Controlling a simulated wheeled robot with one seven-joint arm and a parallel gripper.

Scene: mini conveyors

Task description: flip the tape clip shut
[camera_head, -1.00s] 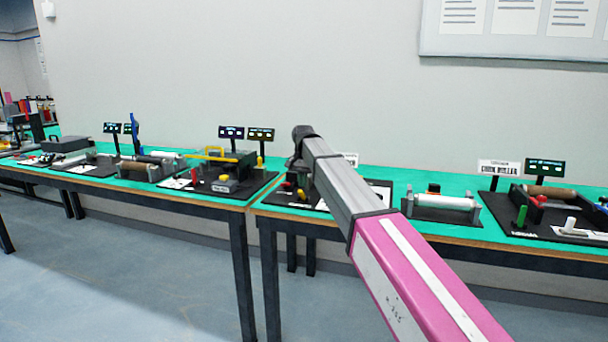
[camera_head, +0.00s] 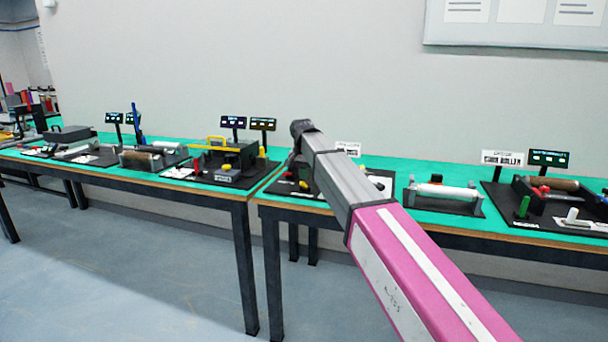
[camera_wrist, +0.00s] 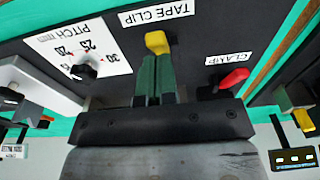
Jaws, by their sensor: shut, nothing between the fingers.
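The tape clip (camera_wrist: 158,42) is a small yellow tab under the label "TAPE CLIP" (camera_wrist: 157,14) on a black board in the wrist view. My gripper (camera_wrist: 157,60) has two dark green fingers side by side, shut and empty. Their tips are at the yellow tab's lower edge in the picture; I cannot tell whether they touch it. The rest of the clip is hidden behind the fingers. In the head view my arm covers this spot, and I cannot make out the gripper or the clip.
A red clamp lever (camera_wrist: 234,79) stands close to the right of my fingers. A pitch dial (camera_wrist: 84,70) is on the left. In the head view, other stations, including one with a yellow handle (camera_head: 208,147) and a check roller (camera_head: 552,183), line the green benches.

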